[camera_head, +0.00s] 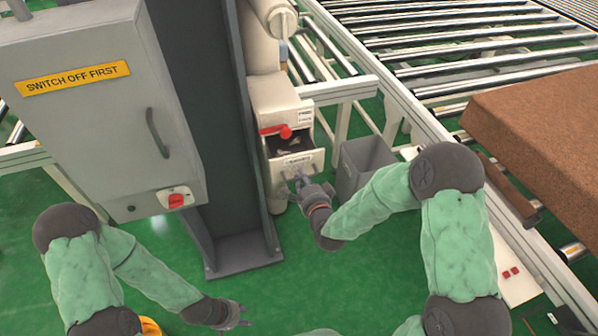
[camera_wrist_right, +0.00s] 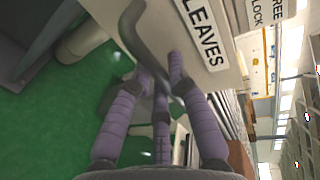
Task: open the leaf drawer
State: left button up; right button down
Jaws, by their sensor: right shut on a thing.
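The leaf drawer (camera_head: 307,160) is a pale box low on the cream machine beside the dark column. It stands partly pulled out, with dark contents showing inside. Its front bears a "LEAVES" label (camera_wrist_right: 203,32) in the right wrist view and a dark curved handle (camera_wrist_right: 133,28). My right gripper (camera_head: 301,182) is at the drawer front. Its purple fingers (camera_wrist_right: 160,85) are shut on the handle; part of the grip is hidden. My left gripper (camera_head: 243,314) is empty and open, low over the green floor, away from the drawer.
A red lever (camera_head: 272,130) sits just above the drawer. A grey bin (camera_head: 362,162) stands right of it. A grey cabinet (camera_head: 90,100) marked "SWITCH OFF FIRST" stands left. A roller conveyor (camera_head: 455,50) and a brown mattress block (camera_head: 540,115) lie right. Green floor is free in front.

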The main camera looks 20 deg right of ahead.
jog(key=f+v, duration=0.1)
jog(key=v, duration=0.7)
jog(key=shift+f+b, duration=0.4)
jog(key=shift+f, duration=0.05)
jog(key=shift+s, duration=0.15)
jog(key=c, duration=1.2)
grip_release()
jog(key=shift+o, duration=0.2)
jog(key=shift+r, duration=0.1)
jog(key=v, duration=0.7)
jog(key=shift+s, duration=0.2)
